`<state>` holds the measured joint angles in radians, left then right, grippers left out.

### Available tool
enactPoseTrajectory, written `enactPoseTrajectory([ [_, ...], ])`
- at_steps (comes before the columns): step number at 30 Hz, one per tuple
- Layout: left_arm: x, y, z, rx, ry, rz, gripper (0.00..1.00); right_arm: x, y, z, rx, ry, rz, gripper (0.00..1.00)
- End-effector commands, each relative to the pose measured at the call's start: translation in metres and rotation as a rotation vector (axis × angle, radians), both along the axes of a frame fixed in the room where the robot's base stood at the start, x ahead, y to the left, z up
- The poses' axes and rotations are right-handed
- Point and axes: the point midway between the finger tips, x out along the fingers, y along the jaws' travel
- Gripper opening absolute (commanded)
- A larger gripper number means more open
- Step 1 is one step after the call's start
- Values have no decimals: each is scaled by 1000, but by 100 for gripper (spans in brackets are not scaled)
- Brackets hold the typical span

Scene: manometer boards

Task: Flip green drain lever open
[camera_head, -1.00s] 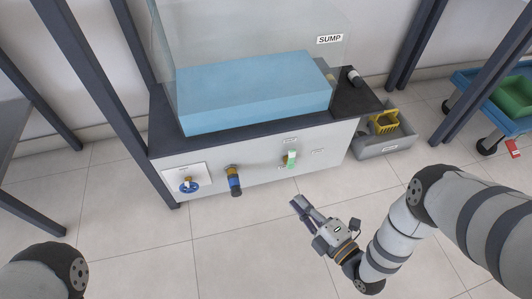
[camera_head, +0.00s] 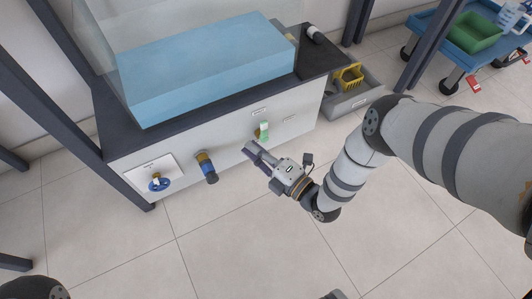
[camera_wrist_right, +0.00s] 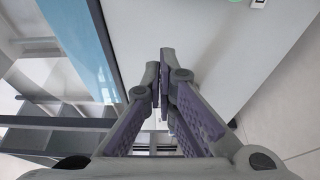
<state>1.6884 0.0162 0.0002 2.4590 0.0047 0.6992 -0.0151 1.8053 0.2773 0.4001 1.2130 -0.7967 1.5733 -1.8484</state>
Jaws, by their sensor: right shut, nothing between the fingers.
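The green drain lever (camera_head: 264,130) is on the white front panel (camera_head: 228,148) of the sump cabinet, below a small label, and hangs roughly downward over a brass-coloured fitting. My right gripper (camera_head: 250,149) is shut and empty, just below and left of the lever and apart from it in the head view. My left gripper is out of view; only a bit of my left arm shows at the bottom left.
A clear tank of blue water (camera_head: 200,75) stands on top. A grey bin (camera_head: 350,98) with a yellow item sits right. The floor in front is clear.

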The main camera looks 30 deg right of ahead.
Motion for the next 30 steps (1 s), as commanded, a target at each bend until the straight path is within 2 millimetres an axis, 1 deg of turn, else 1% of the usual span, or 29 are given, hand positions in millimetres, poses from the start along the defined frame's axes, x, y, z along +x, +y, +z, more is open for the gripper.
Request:
enactPoseTrajectory([
  [1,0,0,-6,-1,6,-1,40,11,4,-3,1,-1,0,0],
  [4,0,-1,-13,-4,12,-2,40,31,12,-3,0,-1,0,0],
  [5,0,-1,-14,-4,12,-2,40,33,9,-3,-2,0,-2,0],
  [6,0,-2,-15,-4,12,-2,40,32,-1,-3,-3,2,-3,0],
  [9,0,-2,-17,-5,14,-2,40,32,-16,-2,-3,1,-2,0],
  [13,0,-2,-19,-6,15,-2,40,32,-26,-1,-2,0,-1,0],
  [24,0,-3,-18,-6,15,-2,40,32,-28,0,-1,0,0,0],
  [30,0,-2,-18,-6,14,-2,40,31,-22,1,17,1,2,0],
])
